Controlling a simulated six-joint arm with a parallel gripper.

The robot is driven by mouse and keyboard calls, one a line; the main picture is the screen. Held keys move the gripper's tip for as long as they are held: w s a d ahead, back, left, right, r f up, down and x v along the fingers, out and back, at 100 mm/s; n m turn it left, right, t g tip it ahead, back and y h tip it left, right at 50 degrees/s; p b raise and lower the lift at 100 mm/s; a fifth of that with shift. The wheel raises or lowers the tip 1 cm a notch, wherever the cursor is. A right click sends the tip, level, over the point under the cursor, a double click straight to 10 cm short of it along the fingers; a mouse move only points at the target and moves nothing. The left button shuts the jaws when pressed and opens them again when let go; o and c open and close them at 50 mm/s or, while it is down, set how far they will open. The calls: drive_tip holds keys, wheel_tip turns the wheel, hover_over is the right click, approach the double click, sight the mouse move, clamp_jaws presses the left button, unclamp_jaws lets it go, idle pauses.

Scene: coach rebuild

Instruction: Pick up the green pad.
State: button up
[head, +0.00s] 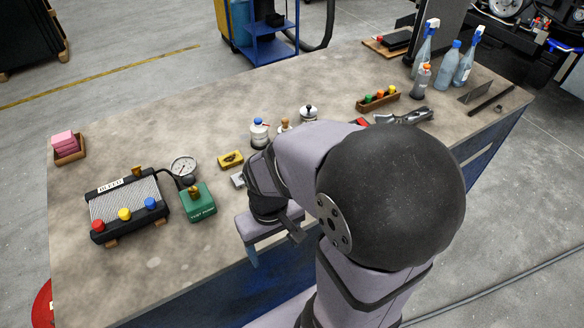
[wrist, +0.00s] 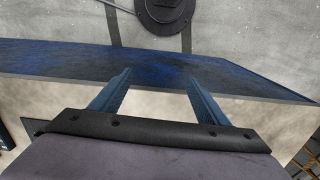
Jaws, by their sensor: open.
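I cannot make out a plain green pad in either view. The one clearly green thing is a boxy green block (head: 198,203) with a pale label and a brass-coloured fitting on top, standing on the bench beside a gauge. A yellow pad-like piece (head: 231,159) with a dark mark lies behind it to the right. A small grey piece (head: 237,180) lies close to my arm, perhaps partly hidden. My gripper, in the wrist view (wrist: 158,82), is open with nothing between its two blue fingers. In the head view it hangs near the bench's front edge, right of the green block.
The bench (head: 130,275) also bears a black box with coloured knobs (head: 126,205), a gauge (head: 183,167), a tray (head: 70,157) of pink blocks (head: 64,140) and small bottles (head: 259,133). Spray bottles (head: 425,48) stand far right. The bench's front left is clear.

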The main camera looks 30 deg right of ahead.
wheel_tip(320, 180, up, 4)
drive_tip(key=w+d+p, duration=0.2)
drive_tip(key=p, duration=0.1)
drive_tip(key=shift+n, duration=0.3)
drive_tip(key=w+d+f+b, duration=0.1)
drive_tip(key=w+d, duration=0.3)
drive_tip(key=w, duration=0.1)
drive_tip(key=w+d+f+b, duration=0.1)
drive_tip(key=w+d+b, duration=0.1)
drive_tip(key=w+d, duration=0.3)
drive_tip(key=w+d+f+b, duration=0.1)
drive_tip(key=w+d+f, duration=0.1)
drive_tip(key=w+d, duration=0.2)
drive_tip(key=shift+w+d, duration=0.25)
drive_tip(key=shift+w, duration=0.85)
drive_tip(key=shift+w+d+r, duration=0.2)
drive_tip(key=shift+w+d, duration=0.05)
drive_tip(key=shift+w, duration=0.15)
drive_tip(key=shift+f+p, duration=1.6)
drive_tip(key=shift+f, duration=2.05)
drive_tip(key=c, duration=1.1)
